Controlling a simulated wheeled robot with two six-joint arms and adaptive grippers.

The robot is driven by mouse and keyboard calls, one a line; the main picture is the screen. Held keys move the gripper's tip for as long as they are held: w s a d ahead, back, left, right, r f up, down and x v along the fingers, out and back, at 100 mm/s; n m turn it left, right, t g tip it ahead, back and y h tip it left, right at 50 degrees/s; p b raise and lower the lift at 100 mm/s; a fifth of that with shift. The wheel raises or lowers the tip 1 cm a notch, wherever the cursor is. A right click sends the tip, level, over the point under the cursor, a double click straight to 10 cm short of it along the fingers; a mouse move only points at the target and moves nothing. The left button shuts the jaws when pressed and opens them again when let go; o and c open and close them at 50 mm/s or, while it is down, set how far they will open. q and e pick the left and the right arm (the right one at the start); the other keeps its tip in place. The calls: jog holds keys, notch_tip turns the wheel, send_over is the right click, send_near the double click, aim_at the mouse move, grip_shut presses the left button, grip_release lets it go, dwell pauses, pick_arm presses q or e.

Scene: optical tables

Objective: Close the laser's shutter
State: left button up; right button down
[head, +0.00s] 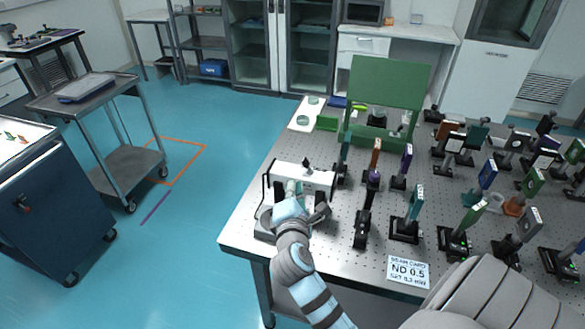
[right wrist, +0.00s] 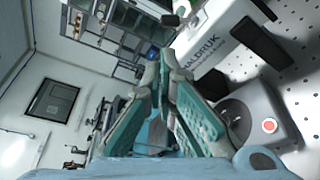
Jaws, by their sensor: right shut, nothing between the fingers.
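The laser is a white box (head: 318,176) with dark ends near the table's left edge. A small black knob-like part (head: 306,162), perhaps the shutter lever, stands up on its top; I cannot tell its position. My right gripper (head: 293,186) is shut and empty, in front of the laser in the head view, hiding part of its near side. In the right wrist view the closed teal fingers (right wrist: 161,62) lie beside the white laser housing (right wrist: 222,50), which carries dark lettering. A dark knob (right wrist: 170,20) shows beyond the fingertips. I cannot tell whether the fingers touch anything. My left gripper is out of view.
A grey unit with a red button (right wrist: 269,125) stands close to the gripper. The optical table (head: 335,240) holds several mounted optics right of the laser, a green panel (head: 388,95) behind, and a card (head: 408,271) at the front.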

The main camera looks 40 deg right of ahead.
aim_at(293, 177)
jog(key=x, duration=1)
jog(key=shift+f+b, duration=0.15)
jog(key=shift+b, duration=0.2)
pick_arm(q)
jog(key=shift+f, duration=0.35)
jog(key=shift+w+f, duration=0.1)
